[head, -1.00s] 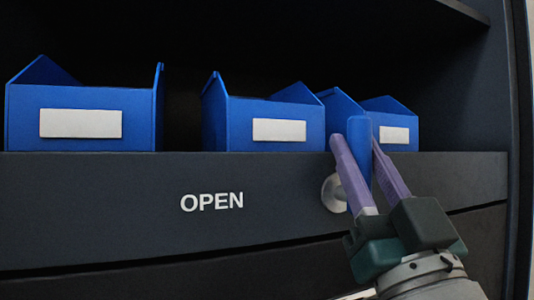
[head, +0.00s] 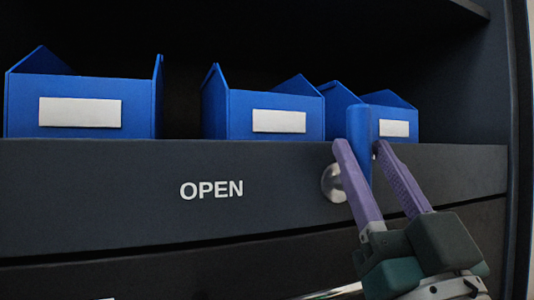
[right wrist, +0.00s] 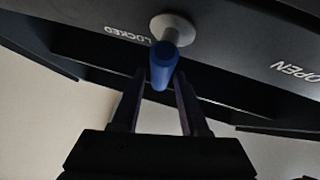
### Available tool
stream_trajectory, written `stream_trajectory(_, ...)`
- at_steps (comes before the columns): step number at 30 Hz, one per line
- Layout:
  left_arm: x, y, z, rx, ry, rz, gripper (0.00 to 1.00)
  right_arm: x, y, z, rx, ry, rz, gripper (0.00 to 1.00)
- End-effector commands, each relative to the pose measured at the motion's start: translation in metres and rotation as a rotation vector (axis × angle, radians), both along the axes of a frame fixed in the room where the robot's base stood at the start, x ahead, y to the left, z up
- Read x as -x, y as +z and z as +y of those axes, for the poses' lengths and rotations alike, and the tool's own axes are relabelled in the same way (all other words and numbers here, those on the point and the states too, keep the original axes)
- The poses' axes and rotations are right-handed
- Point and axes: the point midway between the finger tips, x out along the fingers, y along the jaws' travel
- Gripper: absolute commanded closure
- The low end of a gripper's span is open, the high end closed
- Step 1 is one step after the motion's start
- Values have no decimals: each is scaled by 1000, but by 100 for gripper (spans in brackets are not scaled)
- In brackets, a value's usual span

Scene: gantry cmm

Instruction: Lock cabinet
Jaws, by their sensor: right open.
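The cabinet's dark front panel (head: 100,200) carries a white OPEN label (head: 212,189). To its right a round metal hub (head: 333,183) bears a blue handle (head: 359,128), which stands upright in the head view. My right gripper (head: 361,146) is open, its purple fingers on either side of the handle's lower part. In the right wrist view the blue handle (right wrist: 162,66) lies between and just beyond the fingertips (right wrist: 160,76); contact cannot be told. That view also shows the LOCKED label (right wrist: 127,33) on the panel. My left gripper is not in view.
Blue bins with white labels stand on the shelf above the panel: one at the left (head: 80,90), one in the middle (head: 265,115), and one at the right (head: 400,112), behind the handle. The cabinet's side wall (head: 511,120) rises at the right.

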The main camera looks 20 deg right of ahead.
Motion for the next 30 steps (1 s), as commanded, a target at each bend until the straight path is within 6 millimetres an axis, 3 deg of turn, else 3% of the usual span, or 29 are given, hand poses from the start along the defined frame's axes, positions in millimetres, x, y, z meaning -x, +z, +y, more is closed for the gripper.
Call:
stream_trajectory(3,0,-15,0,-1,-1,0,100,18,-24,4,-1,0,4,56)
stream_trajectory(10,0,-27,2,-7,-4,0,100,44,-48,9,-1,0,3,56)
stream_trajectory(30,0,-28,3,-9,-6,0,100,51,-52,11,-1,0,0,56)
